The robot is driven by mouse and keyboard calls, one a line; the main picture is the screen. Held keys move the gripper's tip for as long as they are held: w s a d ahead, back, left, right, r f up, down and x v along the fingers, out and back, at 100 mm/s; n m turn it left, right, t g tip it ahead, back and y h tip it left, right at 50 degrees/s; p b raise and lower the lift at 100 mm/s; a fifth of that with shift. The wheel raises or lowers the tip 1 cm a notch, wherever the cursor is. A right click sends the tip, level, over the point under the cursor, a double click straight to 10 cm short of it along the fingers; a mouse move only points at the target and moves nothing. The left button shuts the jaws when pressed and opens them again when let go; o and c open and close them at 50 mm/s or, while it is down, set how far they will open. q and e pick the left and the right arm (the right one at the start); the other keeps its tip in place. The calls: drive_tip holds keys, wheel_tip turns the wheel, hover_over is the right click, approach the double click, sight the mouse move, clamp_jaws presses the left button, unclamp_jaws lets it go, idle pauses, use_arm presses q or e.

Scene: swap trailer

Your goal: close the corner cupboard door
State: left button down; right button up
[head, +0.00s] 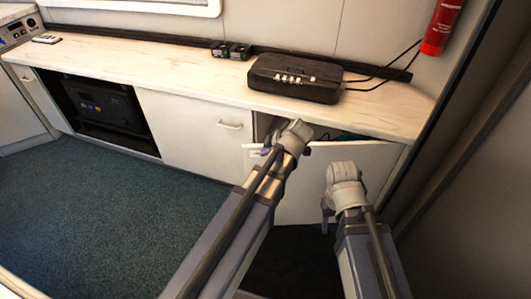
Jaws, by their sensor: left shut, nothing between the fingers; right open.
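The corner cupboard door (372,162) is a white panel under the right end of the worktop. It stands ajar, with a dark gap showing between its top edge and the worktop. Its left part is largely hidden behind my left arm. My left gripper (267,150) is at the door's upper left edge, shut and empty; I cannot tell whether it touches the door. My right gripper (326,217) is open and empty, low in front of the door's face.
A pale worktop (170,75) runs above, carrying a black box (295,78) and small dark devices (230,50). A closed white cupboard (190,125) with a handle is left of the door. The carpet (130,220) is clear at left. A red extinguisher (441,25) hangs at right.

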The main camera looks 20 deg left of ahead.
use_arm(q)
drive_tip(key=w+a+m, duration=0.1)
drive_tip(key=w+a, duration=0.2)
drive_tip(key=w, duration=1)
drive_tip(key=shift+w+a+m+t+h, duration=0.15)
drive_tip(key=shift+a+m+t+h, duration=0.15)
drive_tip(key=shift+a+t, duration=0.1)
